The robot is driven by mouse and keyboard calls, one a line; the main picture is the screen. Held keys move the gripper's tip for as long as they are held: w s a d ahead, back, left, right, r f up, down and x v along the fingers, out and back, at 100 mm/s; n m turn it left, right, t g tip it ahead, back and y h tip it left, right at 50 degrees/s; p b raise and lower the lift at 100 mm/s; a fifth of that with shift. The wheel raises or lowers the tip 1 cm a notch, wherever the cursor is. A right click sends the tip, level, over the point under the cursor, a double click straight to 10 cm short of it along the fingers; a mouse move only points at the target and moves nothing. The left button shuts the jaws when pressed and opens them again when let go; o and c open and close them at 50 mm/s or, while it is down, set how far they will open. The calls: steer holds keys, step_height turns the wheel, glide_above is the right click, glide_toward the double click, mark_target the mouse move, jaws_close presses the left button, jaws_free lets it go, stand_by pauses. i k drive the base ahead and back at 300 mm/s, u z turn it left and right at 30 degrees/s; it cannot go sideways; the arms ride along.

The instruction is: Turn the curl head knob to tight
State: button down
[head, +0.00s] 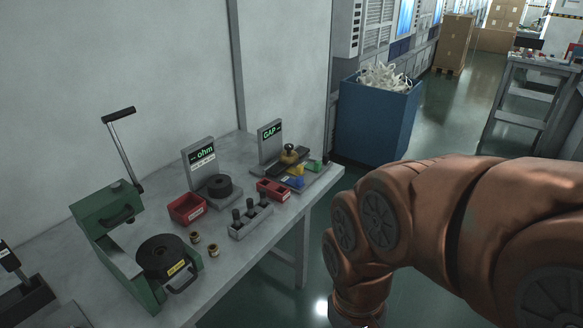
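A green press-like machine (115,215) with a raised black lever stands on the grey bench at the left. A black round part (160,256) with a yellow label and a black handle sits at its front. A black round disc (220,185) sits on a grey base in front of the "ohm" display (200,154). A brass-coloured knob-like part (289,155) stands near the "GAP" display (270,135). I cannot tell which part is the curl head knob, and no "tight" mark is readable. My copper-coloured arm fills the lower right, away from the bench; my gripper is out of view.
The grey bench (236,266) also carries two red bins (187,208), two small brass rings (196,237) and a holder with black pegs (250,222). A blue bin (375,120) with white scrap stands beyond it. Open green floor lies right of the bench.

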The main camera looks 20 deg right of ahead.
mark_target(289, 147)
steer(key=z, duration=0.75)
steer(key=i, duration=1.35)
steer(key=u, duration=0.75)
